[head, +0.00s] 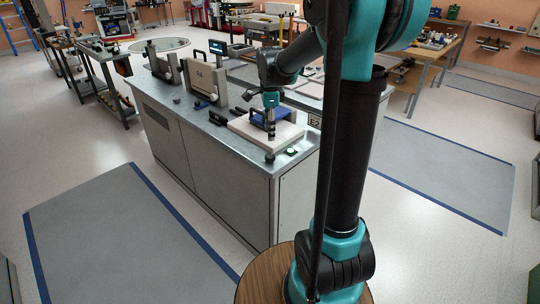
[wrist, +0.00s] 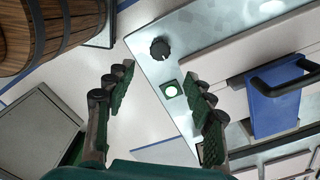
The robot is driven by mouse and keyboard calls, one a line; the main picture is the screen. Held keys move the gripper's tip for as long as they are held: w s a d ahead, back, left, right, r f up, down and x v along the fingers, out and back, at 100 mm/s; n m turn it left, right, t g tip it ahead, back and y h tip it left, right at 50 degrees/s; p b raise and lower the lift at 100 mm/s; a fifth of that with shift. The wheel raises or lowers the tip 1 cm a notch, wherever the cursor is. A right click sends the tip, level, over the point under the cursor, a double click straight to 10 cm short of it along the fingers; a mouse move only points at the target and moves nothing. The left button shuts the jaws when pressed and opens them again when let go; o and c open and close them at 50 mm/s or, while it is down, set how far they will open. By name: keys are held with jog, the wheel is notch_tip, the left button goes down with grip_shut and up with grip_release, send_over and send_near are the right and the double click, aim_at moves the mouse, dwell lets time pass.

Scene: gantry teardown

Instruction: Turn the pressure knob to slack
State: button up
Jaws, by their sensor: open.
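The pressure knob is a small round black knob (wrist: 159,49) on the grey bench top in the wrist view. It also shows near the front corner of the bench in the head view (head: 270,157). My gripper (wrist: 160,81) is open, with its two padded fingers spread apart and nothing between the pads. In the wrist view the knob lies ahead of the fingertips, apart from them. In the head view my gripper (head: 271,133) hangs over the bench near the knob. Any mark on the knob is too small to read.
A pale slab (head: 285,134) with a blue block and black handle (wrist: 284,88) stands close by. A wooden barrel (wrist: 45,35) and a grey cabinet (wrist: 40,130) show in the wrist view. Open floor surrounds the bench (head: 190,150).

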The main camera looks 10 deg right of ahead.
aim_at(270, 155)
notch_tip(270, 155, down, 11)
jog(key=shift+f, duration=0.2)
jog(key=shift+c, duration=0.6)
jog(key=c, duration=1)
jog(key=shift+c, duration=0.2)
